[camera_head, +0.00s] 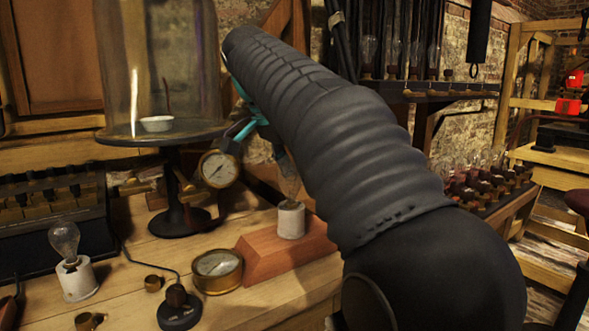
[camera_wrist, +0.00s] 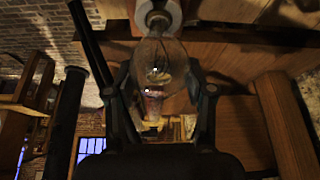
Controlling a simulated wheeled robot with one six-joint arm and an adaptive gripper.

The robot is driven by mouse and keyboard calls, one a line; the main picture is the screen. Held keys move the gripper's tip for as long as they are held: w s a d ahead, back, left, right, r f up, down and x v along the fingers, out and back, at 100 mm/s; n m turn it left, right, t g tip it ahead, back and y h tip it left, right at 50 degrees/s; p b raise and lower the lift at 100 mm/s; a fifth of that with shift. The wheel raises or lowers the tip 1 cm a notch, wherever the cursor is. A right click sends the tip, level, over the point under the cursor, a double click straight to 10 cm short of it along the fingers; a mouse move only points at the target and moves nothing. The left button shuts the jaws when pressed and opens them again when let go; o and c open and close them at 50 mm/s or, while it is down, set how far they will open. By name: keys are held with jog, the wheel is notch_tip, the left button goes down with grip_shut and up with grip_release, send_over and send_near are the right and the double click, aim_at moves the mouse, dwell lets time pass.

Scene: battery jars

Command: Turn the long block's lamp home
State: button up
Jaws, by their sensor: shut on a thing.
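The long block (camera_head: 285,253) is a reddish wooden block with sloped ends on the bench. A white socket (camera_head: 291,220) stands upright on it; its white rim shows in the wrist view (camera_wrist: 172,18). The lamp (camera_wrist: 157,65) is a clear glass bulb. Its neck reaches to the socket's mouth; how deep it sits I cannot tell. My gripper (camera_wrist: 163,80) is shut on the lamp, one finger on each side of the glass. In the head view my arm hides most of the gripper, and only part of the lamp (camera_head: 287,182) shows above the socket.
Left of the block are a brass gauge (camera_head: 217,270), a black knob switch (camera_head: 179,305) and another bulb in a white holder (camera_head: 75,260). A glass bell jar (camera_head: 160,60) on a black stand rises behind, with a dial (camera_head: 220,170) close to my arm.

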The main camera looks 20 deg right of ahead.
jog(key=shift+m, duration=0.3)
jog(key=o, duration=1.4)
jog(key=shift+c, duration=0.2)
jog(key=n+t, duration=0.1)
jog(key=n, duration=0.2)
jog(key=shift+y, duration=0.3)
jog(key=n+t+y, duration=0.1)
jog(key=n, duration=0.3)
jog(key=shift+w+a, duration=0.1)
jog(key=shift+w, duration=0.05)
jog(key=n+y, duration=0.1)
jog(key=n, duration=0.1)
jog(key=n+y, duration=0.1)
jog(key=n, duration=0.1)
jog(key=n+t, duration=0.1)
jog(key=n, duration=0.2)
jog(key=shift+w+a+y, duration=0.15)
jog(key=shift+a+y, duration=0.15)
jog(key=shift+y, duration=0.1)
